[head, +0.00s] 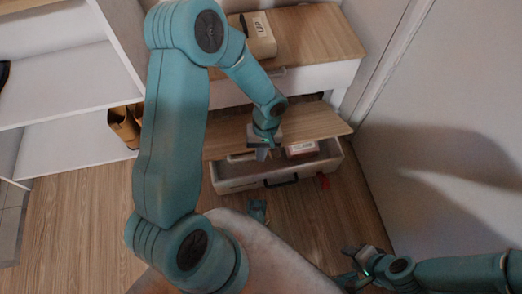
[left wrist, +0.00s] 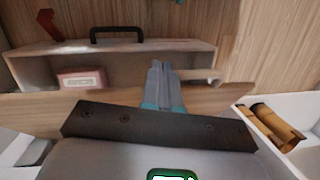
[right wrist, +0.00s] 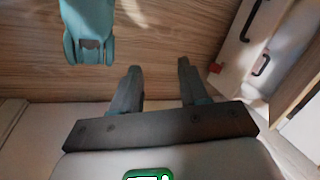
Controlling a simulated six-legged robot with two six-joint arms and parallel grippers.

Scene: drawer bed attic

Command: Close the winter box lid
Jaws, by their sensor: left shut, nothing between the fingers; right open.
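A white open-topped box or drawer (head: 238,183) with a black handle (head: 281,180) stands low on the wood floor; I cannot tell for sure that it is the winter box. A wooden panel (head: 318,124), perhaps its lid, lies over its back part. Inside, a small box with a red-and-white label (head: 301,148) shows, also in the left wrist view (left wrist: 80,79). My left gripper (head: 262,152) is shut and empty at the panel's front edge, fingertips over the box's opening. My right gripper (head: 358,264) is open and empty above the floor, right of and nearer than the box.
A white unit with a wooden top (head: 312,33) stands behind, with a cardboard box (head: 260,36) on it. White shelves (head: 62,70) with brown boots (head: 124,124) are at left. A white wall (head: 440,130) bounds the right. A red tag (head: 323,181) is at the box's front right.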

